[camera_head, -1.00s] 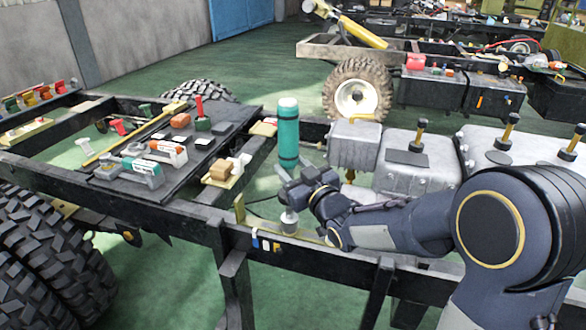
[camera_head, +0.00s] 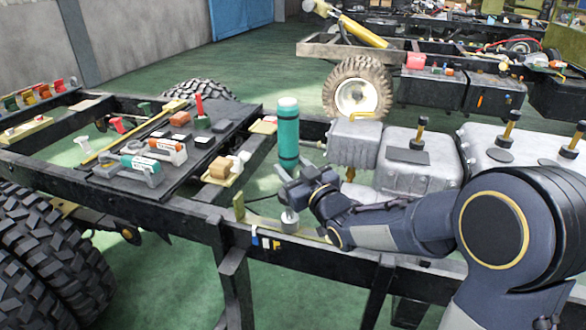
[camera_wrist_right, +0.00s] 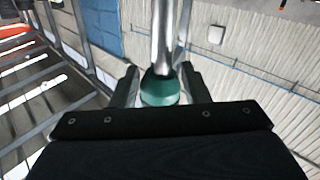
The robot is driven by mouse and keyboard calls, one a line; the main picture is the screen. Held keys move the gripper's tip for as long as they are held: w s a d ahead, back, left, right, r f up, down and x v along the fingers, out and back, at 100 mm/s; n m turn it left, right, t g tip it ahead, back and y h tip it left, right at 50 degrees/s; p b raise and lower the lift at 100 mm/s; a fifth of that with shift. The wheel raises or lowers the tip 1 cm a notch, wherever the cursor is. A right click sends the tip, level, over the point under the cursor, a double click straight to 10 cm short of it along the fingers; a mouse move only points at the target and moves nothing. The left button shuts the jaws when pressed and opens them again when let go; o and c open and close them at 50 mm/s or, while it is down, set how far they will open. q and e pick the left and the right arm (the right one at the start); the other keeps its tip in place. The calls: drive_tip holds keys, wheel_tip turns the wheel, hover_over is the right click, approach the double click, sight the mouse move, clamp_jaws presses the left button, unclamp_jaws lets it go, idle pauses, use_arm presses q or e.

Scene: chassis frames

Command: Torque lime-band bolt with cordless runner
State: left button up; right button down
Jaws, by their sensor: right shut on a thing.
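My right gripper (camera_head: 300,190) is shut on a tall teal cordless runner (camera_head: 288,130), held upright over the near chassis rail. The runner's grey socket end (camera_head: 289,220) points down at the rail; I cannot tell whether it touches a bolt. In the right wrist view the teal body (camera_wrist_right: 160,90) sits between the fingers with a metal shaft above it. Small blue (camera_head: 254,239), white (camera_head: 266,243) and yellowish (camera_head: 278,244) marks show on the rail just left of and below the socket. No lime-band bolt can be clearly told apart. My left gripper is not in view.
A dark tray (camera_head: 120,190) on the frame at left holds several tools and small blocks. A yellowish upright tab (camera_head: 238,206) stands on the rail left of the socket. Grey metal tanks (camera_head: 415,170) lie behind my right arm. A big tyre (camera_head: 50,245) is at lower left.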

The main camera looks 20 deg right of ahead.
sight(294, 137)
drive_tip(key=shift+s+f+b, duration=0.1)
drive_tip(key=shift+f+b, duration=0.2)
idle(0.6)
drive_tip(key=shift+b, duration=0.5)
idle(0.7)
drive_tip(key=shift+r, duration=0.15)
idle(0.7)
drive_tip(key=shift+r+p, duration=0.7)
drive_tip(key=shift+r, duration=1)
drive_tip(key=shift+r, duration=0.1)
drive_tip(key=shift+r+p, duration=1.45)
drive_tip(key=shift+r, duration=0.95)
